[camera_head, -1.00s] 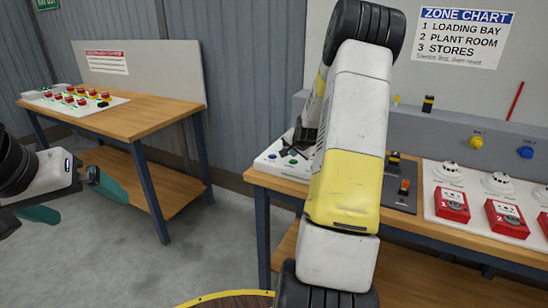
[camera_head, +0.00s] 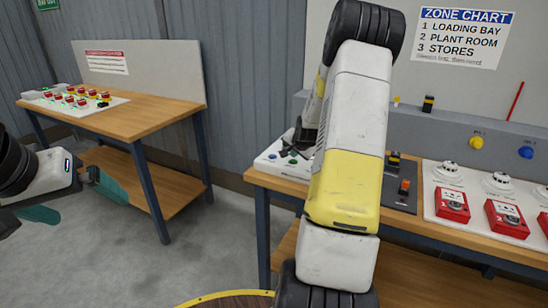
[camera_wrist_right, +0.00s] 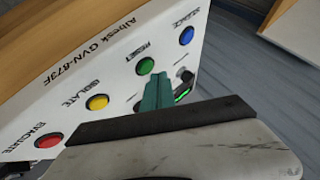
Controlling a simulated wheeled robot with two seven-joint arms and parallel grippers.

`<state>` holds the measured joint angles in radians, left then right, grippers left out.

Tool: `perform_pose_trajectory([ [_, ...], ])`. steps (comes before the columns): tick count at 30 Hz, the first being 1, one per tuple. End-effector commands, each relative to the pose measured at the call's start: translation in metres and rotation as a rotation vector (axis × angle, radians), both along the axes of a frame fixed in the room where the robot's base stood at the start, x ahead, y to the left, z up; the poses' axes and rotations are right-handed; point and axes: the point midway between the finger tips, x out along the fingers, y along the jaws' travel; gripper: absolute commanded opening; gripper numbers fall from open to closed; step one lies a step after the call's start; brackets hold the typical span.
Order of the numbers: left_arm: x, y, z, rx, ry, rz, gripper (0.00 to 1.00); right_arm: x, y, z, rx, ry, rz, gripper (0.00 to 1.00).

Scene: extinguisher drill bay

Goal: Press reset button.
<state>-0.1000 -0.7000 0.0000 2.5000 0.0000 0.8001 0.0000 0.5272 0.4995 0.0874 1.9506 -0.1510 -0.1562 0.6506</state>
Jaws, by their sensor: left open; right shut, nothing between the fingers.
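The green reset button (camera_wrist_right: 146,66) is on a white control panel (camera_wrist_right: 110,62), labelled RESET, between the blue silence button (camera_wrist_right: 186,36) and the yellow isolate button (camera_wrist_right: 97,102). My right gripper (camera_wrist_right: 155,82) is shut and empty, its teal fingertips close beside the reset button in the wrist view. I cannot tell whether they touch it. In the head view the panel (camera_head: 271,161) sits at the left end of the right bench, and my right forearm hides part of it. My left gripper (camera_head: 75,200) is open and empty at the left, above the floor.
The red evacuate button (camera_wrist_right: 48,138) is also on the panel. Red call points (camera_head: 453,205) and white detectors (camera_head: 447,170) stand further right on the bench (camera_head: 262,181). Another bench (camera_head: 140,118) with a button board (camera_head: 118,101) stands at the left. Open floor lies between.

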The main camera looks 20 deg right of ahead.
Motion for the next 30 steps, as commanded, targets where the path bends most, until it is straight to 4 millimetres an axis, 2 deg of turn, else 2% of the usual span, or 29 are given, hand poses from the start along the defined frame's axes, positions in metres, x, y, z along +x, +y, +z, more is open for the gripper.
perform_pose_trajectory([
  [6, 0.0, 0.0, 0.0, 0.0, 0.0, 0.0, 1.0, -0.0004, 0.0, -0.0067, 0.0, 0.001, -0.001, 0.0],
  [30, 0.0, 0.0, 0.0, 0.0, 0.0, 0.0, 1.0, -0.0004, 0.0, -0.0122, 0.001, 0.001, -0.001, 0.0],
])
